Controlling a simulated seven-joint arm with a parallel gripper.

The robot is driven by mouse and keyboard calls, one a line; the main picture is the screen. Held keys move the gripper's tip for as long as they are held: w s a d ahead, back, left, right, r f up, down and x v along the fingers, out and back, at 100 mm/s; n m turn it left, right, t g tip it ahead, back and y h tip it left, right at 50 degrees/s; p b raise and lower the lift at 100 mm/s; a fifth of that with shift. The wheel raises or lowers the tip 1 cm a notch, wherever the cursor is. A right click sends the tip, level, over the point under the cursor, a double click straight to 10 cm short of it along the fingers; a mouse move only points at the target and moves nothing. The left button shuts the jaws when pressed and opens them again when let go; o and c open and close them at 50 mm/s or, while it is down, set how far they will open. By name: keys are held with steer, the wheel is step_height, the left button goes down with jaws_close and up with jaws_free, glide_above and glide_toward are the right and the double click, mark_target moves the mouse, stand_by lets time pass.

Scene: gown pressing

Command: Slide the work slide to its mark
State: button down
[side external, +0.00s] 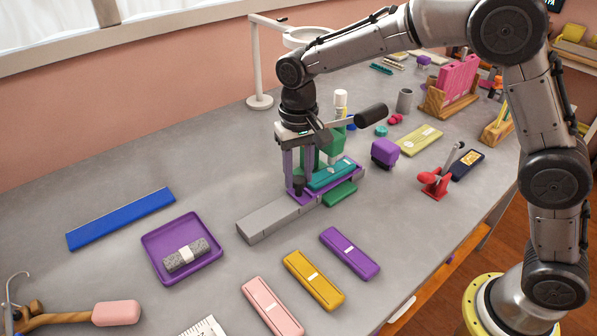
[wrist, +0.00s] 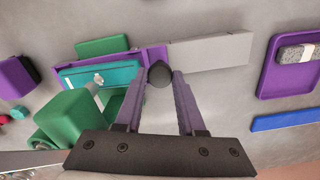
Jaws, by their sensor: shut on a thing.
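The work slide (side external: 313,193) is a purple carriage on a grey rail (side external: 268,221), with a teal bar (side external: 334,174) lying on it. A dark round knob (side external: 298,186) stands at its rail-side end. My gripper (side external: 299,178) points down and is shut on this knob. In the wrist view the knob (wrist: 160,74) sits between my two purple fingertips, and the purple slide (wrist: 148,57) and bare grey rail (wrist: 210,51) show beyond it.
A green press (side external: 333,140) with a dark-handled lever (side external: 370,116) stands close behind the slide. The rail's near-left stretch is bare. A purple tray (side external: 157,270) with a grey roll lies left. Pink, yellow and purple bars (side external: 349,252) lie in front.

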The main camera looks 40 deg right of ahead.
steer(key=a, duration=1.4)
steer(key=shift+a+r, duration=0.1)
steer(key=shift+a, duration=0.25)
steer(key=c, duration=0.6)
jaws_free()
steer(key=shift+o, duration=0.5)
steer(key=shift+d, duration=0.1)
step_height(320, 180, up, 14)
